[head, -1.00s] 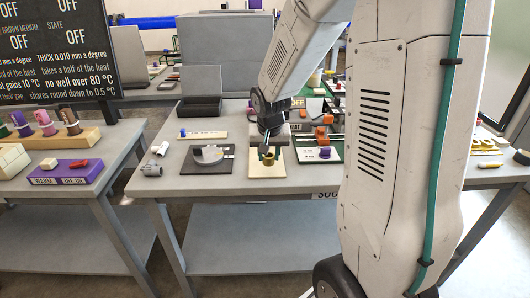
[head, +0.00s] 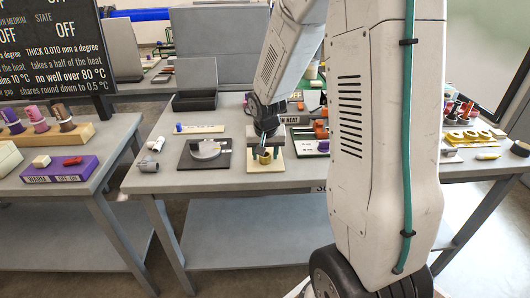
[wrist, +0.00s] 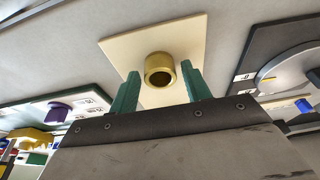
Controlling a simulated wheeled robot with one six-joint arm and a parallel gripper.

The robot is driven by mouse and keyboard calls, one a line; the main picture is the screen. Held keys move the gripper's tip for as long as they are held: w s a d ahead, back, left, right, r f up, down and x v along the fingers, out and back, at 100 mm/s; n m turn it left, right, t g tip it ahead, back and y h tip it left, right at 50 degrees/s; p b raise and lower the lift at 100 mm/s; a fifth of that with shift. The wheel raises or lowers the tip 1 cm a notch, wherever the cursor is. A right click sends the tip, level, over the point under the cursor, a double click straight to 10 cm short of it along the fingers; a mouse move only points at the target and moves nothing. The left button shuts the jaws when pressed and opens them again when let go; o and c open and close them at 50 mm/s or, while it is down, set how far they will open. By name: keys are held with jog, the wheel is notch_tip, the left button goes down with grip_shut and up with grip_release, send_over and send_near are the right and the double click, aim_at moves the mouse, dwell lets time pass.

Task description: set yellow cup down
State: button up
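The yellow cup (head: 265,157) is a short gold-coloured ring-like cup on a cream square mat (head: 256,168) on the middle table. In the wrist view the cup (wrist: 160,70) shows its open end, with the cream mat (wrist: 122,48) behind it. My gripper (head: 265,144) is over the mat at the cup. In the wrist view the two green fingers of my gripper (wrist: 160,84) stand apart on either side of the cup, with a visible gap on each side. The cup appears to rest on the mat; its contact edge is hard to see.
A dark plate with a grey disc (head: 205,150) lies left of the mat. A grey pipe fitting (head: 149,166) is near the table's left edge. A green board with a purple piece (head: 323,146) is on the right. My arm hides part of the table's right side.

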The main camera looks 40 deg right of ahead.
jog(key=shift+o, duration=0.3)
jog(key=shift+r, duration=0.1)
jog(key=v, duration=1.2)
jog(key=s+a+r+n, duration=0.2)
jog(key=s+a, duration=0.3)
jog(key=s, duration=0.3)
jog(key=s+a+r+n+y, duration=0.1)
jog(key=s+a, duration=0.3)
jog(key=s, duration=0.4)
jog(key=s+a+r+n+g, duration=0.1)
jog(key=s+a+r+n, duration=0.2)
jog(key=s, duration=0.5)
jog(key=a+r, duration=0.1)
jog(key=a, duration=0.1)
jog(key=shift+a+n+y, duration=0.3)
jog(key=shift+a+n, duration=0.05)
jog(key=shift+n, duration=0.05)
jog(key=shift+r, duration=0.1)
